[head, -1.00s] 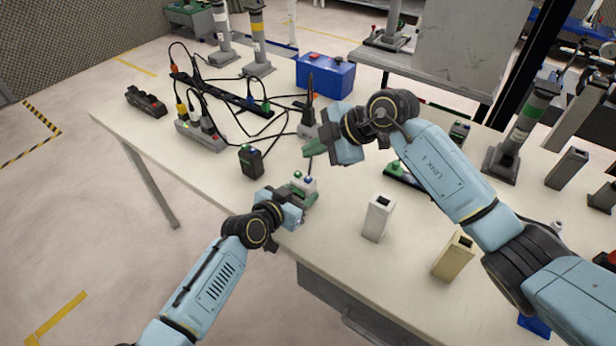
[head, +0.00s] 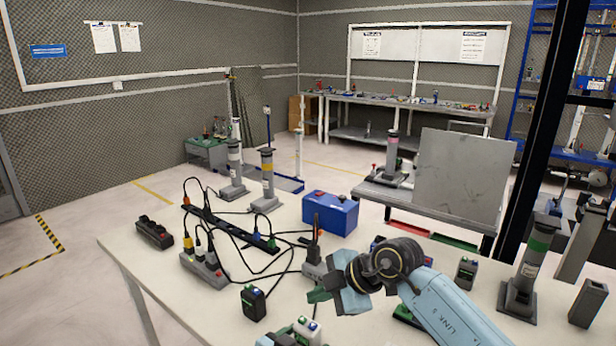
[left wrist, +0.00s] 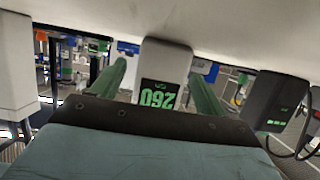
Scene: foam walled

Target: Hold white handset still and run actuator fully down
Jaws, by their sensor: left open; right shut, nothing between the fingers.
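The white handset (head: 308,331), with a green and a blue button on top, stands at the bottom edge of the head view, partly cut off. In the left wrist view a white handset (left wrist: 182,62) with a green display, reading an upside-down 260, lies between the green fingers of my open left gripper (left wrist: 158,74). Contact cannot be told. My right gripper (head: 319,294) is shut and empty, above the table behind the handset. A grey column with a white band (head: 233,168) stands beyond the table; which actuator the handset drives cannot be told.
A black handset (head: 253,302), power strips (head: 205,268) and tangled cables cover the left of the table (head: 130,246). A blue box (head: 330,212) sits at the back. Columns with yellow (head: 267,180), pink (head: 392,160) and green (head: 530,270) bands stand around.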

